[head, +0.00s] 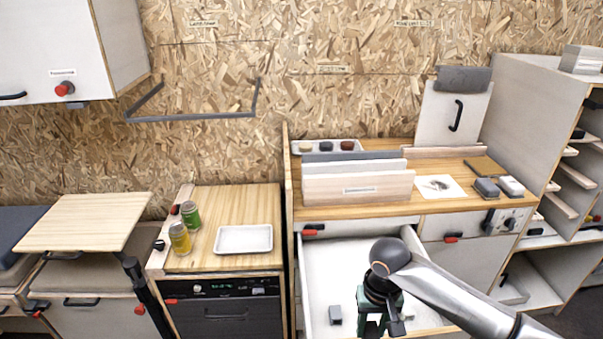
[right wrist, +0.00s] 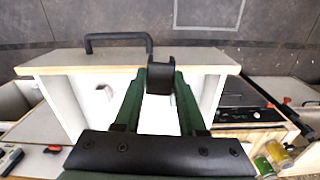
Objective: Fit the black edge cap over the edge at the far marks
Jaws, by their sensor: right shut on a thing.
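The black edge cap (right wrist: 160,80) is a small dark piece between the fingertips of my right gripper (right wrist: 161,73) in the right wrist view. My right gripper (head: 370,329) is shut on it and reaches down over the open white drawer (head: 345,258). In the wrist view the cap overlaps the top edge of the drawer's front panel (right wrist: 60,64), near the black bar handle (right wrist: 119,37). I cannot tell whether it touches or straddles that edge. I cannot make out the far marks. My left gripper is not in view.
A small grey block (head: 335,315) lies in the drawer. The counter above holds upright panels (head: 358,187) and a white card (head: 440,187). To the left are a white tray (head: 243,239), a yellow-labelled jar (head: 180,240) and a green jar (head: 191,214).

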